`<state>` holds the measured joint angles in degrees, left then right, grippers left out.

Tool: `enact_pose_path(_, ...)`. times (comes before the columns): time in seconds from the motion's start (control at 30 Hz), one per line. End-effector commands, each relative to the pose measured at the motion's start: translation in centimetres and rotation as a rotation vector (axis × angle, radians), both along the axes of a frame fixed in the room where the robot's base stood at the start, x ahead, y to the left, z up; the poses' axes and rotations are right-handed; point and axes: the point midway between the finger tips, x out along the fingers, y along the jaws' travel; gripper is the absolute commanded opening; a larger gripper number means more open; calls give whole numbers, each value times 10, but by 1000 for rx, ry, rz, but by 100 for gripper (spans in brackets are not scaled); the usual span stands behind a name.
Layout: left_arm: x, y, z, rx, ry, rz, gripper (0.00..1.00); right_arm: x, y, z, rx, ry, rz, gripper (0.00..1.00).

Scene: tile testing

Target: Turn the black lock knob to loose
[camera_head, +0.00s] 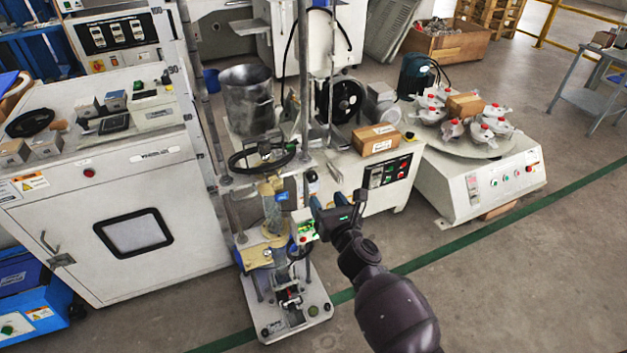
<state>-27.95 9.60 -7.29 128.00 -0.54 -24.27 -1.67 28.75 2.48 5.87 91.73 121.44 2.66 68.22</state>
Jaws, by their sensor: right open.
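My right arm comes in from the bottom right. Its gripper (316,206) is open at the right side of the tall test stand (322,302), close to the column. I cannot tell whether its fingers touch anything. A small dark part (312,176) just above the fingers may be the black lock knob, but it is too small to be sure. A larger black handwheel (262,157) sits higher on the stand, to the left. A small box with green and red buttons (305,232) is just below the gripper. My left gripper is not in view.
A white cabinet (60,225) with a dark-framed window stands at left. Behind the stand are a metal pot (247,100) and a carton (376,140) on a machine. A round turntable machine (480,185) stands at right. The floor at lower right is clear.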

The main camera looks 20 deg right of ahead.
Motion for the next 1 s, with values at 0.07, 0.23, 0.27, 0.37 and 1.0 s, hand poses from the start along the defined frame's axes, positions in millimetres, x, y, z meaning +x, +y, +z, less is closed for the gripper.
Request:
enact_pose_path(0.07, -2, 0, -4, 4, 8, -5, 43, 13, 0, -4, -2, 3, 1, 57)
enact_pose_path(0.23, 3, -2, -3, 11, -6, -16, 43, 38, 0, -5, -2, 4, 2, 57)
enact_pose_path(0.27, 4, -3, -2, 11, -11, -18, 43, 42, 0, -5, -2, 4, 1, 57)
enact_pose_path(0.37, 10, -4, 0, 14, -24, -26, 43, 55, 0, -5, -3, 5, 1, 57)
enact_pose_path(1.0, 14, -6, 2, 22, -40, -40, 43, 78, 0, -1, -4, 1, 0, 54)
